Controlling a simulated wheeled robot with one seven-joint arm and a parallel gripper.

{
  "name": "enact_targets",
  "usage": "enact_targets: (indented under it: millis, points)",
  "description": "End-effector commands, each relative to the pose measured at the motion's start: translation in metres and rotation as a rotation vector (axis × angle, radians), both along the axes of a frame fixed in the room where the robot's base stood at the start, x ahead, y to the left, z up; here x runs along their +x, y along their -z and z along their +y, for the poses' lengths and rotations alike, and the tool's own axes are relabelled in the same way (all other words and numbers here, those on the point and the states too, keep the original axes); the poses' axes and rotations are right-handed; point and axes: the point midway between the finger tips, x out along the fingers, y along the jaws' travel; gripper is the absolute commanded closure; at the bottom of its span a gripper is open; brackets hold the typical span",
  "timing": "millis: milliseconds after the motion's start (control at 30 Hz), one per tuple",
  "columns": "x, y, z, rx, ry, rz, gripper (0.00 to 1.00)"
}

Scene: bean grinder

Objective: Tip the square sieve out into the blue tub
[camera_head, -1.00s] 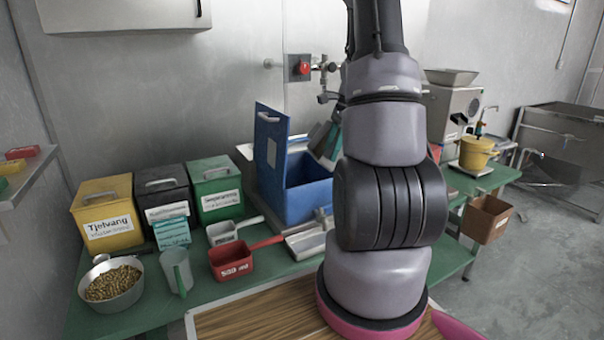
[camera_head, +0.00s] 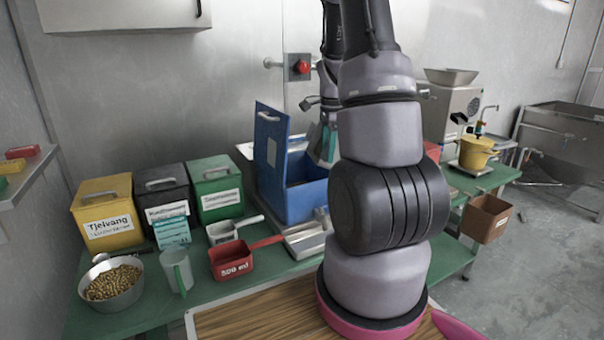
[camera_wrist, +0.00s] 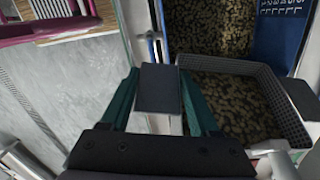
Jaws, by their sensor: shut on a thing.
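The blue tub (camera_head: 300,204) stands open on the green table in the head view, its lid (camera_head: 272,150) raised. In the wrist view its blue wall (camera_wrist: 284,42) shows at upper right, with brown beans inside. The square sieve (camera_wrist: 286,78) is a dark grey mesh basket with beans in it, at or over the tub's near side; its exact tilt is unclear. My gripper (camera_wrist: 158,98) has teal fingers shut on the sieve's dark grip piece. In the head view my gripper (camera_head: 328,142) is above the tub, partly hidden behind my arm, and the sieve is not clearly visible.
Yellow (camera_head: 106,212), black (camera_head: 166,192) and green (camera_head: 216,188) bins stand left of the tub. A grinder (camera_head: 455,115) stands to the right.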

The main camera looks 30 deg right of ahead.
Motion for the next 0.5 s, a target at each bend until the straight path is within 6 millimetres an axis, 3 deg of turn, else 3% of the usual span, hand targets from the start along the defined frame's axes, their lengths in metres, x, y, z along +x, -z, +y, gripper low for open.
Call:
enact_targets:
  millis: [500]
  points:
    - [0.003, -0.017, 0.008, -0.128, -0.002, 0.024, 1.00]
